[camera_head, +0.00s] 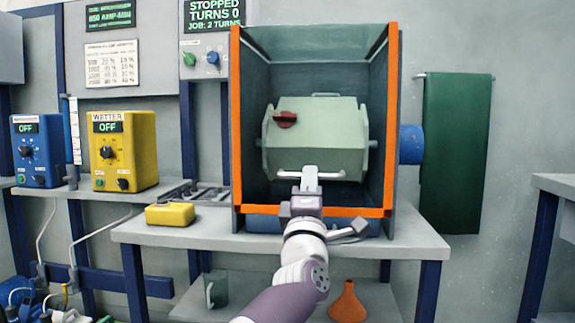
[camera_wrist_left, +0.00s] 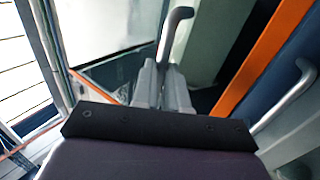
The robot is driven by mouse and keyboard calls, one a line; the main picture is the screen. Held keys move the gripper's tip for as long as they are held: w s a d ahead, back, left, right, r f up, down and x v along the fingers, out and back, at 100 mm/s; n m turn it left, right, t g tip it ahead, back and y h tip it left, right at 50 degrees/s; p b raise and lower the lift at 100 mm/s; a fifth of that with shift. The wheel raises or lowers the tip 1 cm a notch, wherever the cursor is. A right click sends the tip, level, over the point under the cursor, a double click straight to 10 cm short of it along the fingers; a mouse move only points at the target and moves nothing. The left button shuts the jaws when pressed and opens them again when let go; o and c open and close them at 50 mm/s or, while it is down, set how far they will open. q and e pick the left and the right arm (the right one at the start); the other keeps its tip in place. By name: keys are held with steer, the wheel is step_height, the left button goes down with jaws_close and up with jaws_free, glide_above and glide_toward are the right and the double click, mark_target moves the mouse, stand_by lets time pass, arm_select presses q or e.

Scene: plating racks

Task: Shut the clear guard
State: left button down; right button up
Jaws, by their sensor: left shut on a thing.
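A housing with an orange front frame (camera_head: 235,120) stands on the grey bench, with a pale green drum (camera_head: 315,140) inside. My left gripper (camera_head: 310,172) reaches into the front of the housing. Its fingers are shut on a pale bar handle (camera_head: 337,174), which runs crosswise in front of the drum. In the left wrist view the closed fingers (camera_wrist_left: 162,85) meet this bar (camera_wrist_left: 178,22), with its bent end sticking out past them. The clear guard's pane is hard to make out, so I cannot tell its exact angle. My right gripper is out of view.
A yellow block (camera_head: 170,214) lies on the bench at left. A grey lever (camera_head: 350,230) sits below the orange frame at right. Yellow (camera_head: 124,150) and blue (camera_head: 40,150) control boxes stand left. A green cloth (camera_head: 456,150) hangs at right.

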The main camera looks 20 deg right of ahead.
arm_select(q)
steer(key=f, duration=0.1)
steer(key=w+f, duration=0.1)
steer(key=shift+d+f, duration=0.3)
steer(key=shift+f, duration=0.05)
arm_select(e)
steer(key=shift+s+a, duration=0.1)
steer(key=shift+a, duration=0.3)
arm_select(q)
steer(key=c, duration=1.2)
jaws_free()
steer(key=shift+w, duration=0.15)
steer(key=shift+o, duration=0.2)
steer(key=shift+f, duration=0.15)
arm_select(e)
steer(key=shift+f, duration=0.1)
arm_select(q)
steer(key=r+v, duration=0.1)
steer(key=v, duration=1.1)
steer(key=shift+s+a, duration=0.2)
steer(key=shift+s, duration=0.4)
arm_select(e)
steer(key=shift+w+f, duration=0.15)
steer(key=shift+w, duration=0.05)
arm_select(q)
steer(key=shift+r, duration=0.1)
